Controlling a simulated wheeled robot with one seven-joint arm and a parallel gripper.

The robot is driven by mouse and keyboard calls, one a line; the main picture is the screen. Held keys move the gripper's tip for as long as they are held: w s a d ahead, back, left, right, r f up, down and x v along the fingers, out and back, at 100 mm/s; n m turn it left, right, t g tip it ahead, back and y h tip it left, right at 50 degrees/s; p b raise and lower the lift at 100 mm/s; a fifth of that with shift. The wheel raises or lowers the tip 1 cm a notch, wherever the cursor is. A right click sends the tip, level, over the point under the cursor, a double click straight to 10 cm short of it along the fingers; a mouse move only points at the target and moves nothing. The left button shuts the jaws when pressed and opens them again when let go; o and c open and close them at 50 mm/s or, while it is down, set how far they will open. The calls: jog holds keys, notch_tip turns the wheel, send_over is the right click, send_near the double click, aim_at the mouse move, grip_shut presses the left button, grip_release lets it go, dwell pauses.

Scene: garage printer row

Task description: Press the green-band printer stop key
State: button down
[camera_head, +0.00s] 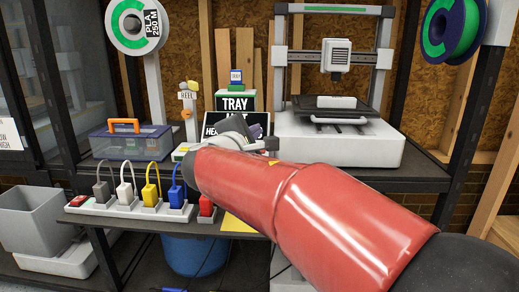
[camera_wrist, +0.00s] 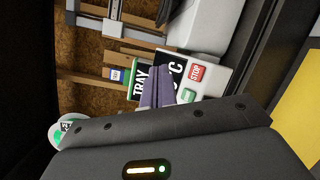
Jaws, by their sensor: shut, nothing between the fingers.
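A red key marked STOP (camera_wrist: 196,73) sits on a pale control box (camera_wrist: 213,82) in the wrist view, with a green key (camera_wrist: 187,95) beside it. My gripper (camera_wrist: 160,72) is shut and empty, its grey-purple fingers showing just left of the keys in the picture; I cannot tell whether they touch anything. In the head view my gripper (camera_head: 243,124) is in front of the black sign, and my red arm hides most of the control box. A white and grey printer (camera_head: 340,145) stands to the right.
A TRAY sign (camera_head: 236,102) stands behind my gripper. A lidded box with an orange handle (camera_head: 130,142) is at left. Below it, a power strip (camera_head: 128,208) holds several coloured plugs. Spools with green (camera_head: 138,22) (camera_head: 452,28) hang above. Dark shelf posts flank the bench.

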jog(key=w+f+b, duration=0.2)
jog(key=w+f, duration=0.3)
jog(key=shift+w+d+f, duration=0.15)
jog(key=shift+w+f, duration=0.15)
jog(key=shift+f, duration=0.05)
dwell(1.9)
jog(key=shift+w+f+b, duration=0.3)
jog(key=shift+b, duration=0.2)
jog(key=shift+w+f, duration=0.25)
dwell(0.6)
dwell(0.3)
jog(key=shift+s+r, duration=0.55)
jog(key=shift+r, duration=0.1)
